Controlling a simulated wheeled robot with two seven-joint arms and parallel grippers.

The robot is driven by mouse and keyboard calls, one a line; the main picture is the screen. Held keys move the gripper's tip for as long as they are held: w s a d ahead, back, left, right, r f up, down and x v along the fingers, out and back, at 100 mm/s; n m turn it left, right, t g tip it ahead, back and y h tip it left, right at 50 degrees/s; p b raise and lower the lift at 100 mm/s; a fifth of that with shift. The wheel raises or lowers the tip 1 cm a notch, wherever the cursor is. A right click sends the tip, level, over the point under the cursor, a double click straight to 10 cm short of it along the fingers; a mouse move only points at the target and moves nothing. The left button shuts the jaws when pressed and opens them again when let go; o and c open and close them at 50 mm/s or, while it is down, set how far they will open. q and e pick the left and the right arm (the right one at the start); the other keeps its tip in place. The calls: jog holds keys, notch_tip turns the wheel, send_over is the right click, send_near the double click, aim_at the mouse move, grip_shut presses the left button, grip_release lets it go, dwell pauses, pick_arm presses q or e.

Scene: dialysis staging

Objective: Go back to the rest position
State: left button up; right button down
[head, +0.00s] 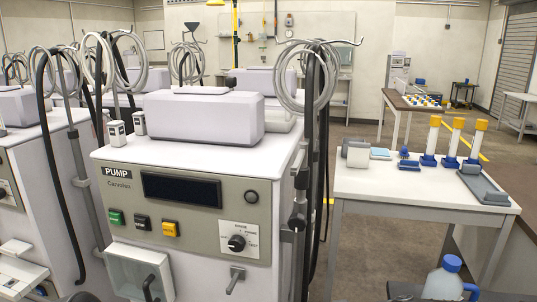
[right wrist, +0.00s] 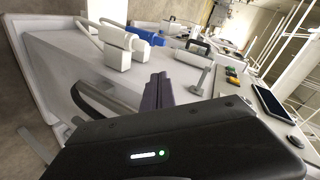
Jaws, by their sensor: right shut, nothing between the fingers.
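My right gripper (right wrist: 158,88) shows in the right wrist view. Its dark fingers are together with nothing between them. They are in front of the pump machine's pale lower front, and I cannot tell the exact gap. The pump machine (head: 185,165) stands close ahead in the head view, with a dark display (head: 181,190), coloured buttons and a knob (head: 237,242). Its panel and display (right wrist: 272,101) also show at the right of the wrist view. I cannot make out my left gripper in the head view.
A white side table (head: 350,187) at the right holds several yellow-capped tubes (head: 434,135) and a grey tray (head: 482,186). A blue-capped jug (head: 443,280) is at the bottom right. Another machine (head: 40,170) stands at the left. Coiled hoses (head: 305,85) hang beside the pump. Open floor lies behind.

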jog(key=s+a+f+m+g+h, duration=0.25)
jog(key=s+f, duration=0.55)
jog(key=f, duration=0.5)
pick_arm(q)
jog(key=shift+r+p, duration=0.5)
jog(key=shift+r, duration=0.05)
pick_arm(e)
jog(key=s+d+f+h, duration=0.2)
jog(key=s+f+h, duration=0.3)
jog(key=s+f, duration=0.9)
jog(key=s+m+g, duration=0.1)
jog(key=s, duration=0.3)
jog(key=shift+s+f, duration=0.3)
jog(key=shift+f, duration=0.1)
pick_arm(q)
jog(key=shift+c, duration=0.4)
pick_arm(e)
jog(key=shift+h, duration=0.25)
